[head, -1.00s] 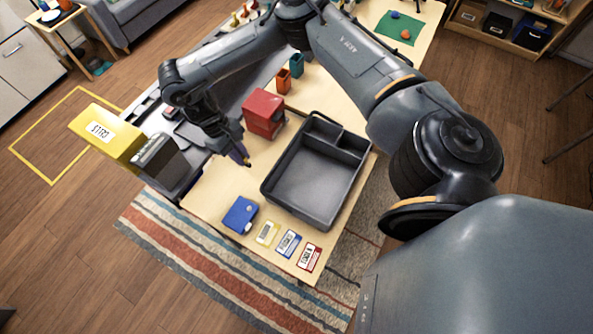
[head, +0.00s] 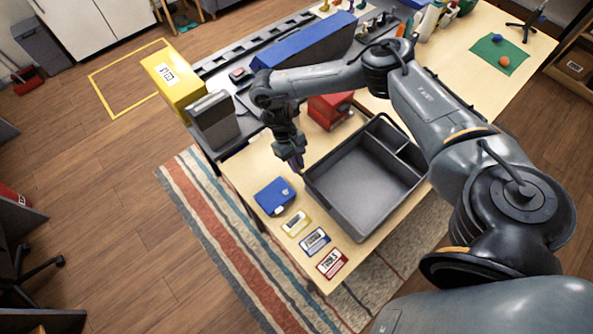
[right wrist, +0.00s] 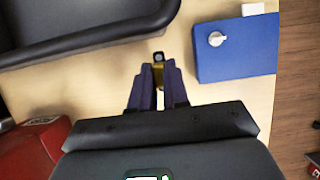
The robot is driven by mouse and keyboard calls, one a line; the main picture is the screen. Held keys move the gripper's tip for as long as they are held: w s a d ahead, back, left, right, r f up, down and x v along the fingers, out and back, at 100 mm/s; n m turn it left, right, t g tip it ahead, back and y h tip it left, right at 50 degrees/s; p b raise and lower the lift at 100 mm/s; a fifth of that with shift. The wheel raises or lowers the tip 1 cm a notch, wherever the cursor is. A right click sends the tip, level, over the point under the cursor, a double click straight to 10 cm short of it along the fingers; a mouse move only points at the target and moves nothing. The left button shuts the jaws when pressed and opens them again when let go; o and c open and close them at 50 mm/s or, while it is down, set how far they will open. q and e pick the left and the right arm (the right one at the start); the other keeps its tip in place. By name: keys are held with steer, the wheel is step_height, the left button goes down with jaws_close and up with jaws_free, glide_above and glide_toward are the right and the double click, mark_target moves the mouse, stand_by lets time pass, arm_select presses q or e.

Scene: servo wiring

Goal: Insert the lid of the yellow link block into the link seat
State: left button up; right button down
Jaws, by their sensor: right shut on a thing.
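My right gripper (head: 296,163) points down above the tan table, between the blue block and the dark tray. In the right wrist view its purple fingers (right wrist: 158,88) are shut on a small yellow piece with a dark, ringed end (right wrist: 158,62). I cannot tell whether it is the link block's lid. The piece is too small to make out in the head view. The blue block (head: 274,196), with a white knob (right wrist: 216,39), lies to the right of the fingers in the right wrist view. I cannot identify the link seat. My left gripper is not in view.
A dark divided tray (head: 352,212) stands beside the gripper. A red block (head: 326,113) is partly behind my arm. Yellow (head: 296,223), blue (head: 314,241) and red (head: 332,263) labels lie at the front edge. A yellow box (head: 173,80) stands at the left.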

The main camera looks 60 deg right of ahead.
steer(key=shift+f+b, duration=1)
steer(key=shift+f, duration=0.95)
steer(key=shift+f, duration=0.15)
steer(key=c, duration=1.1)
jaws_free()
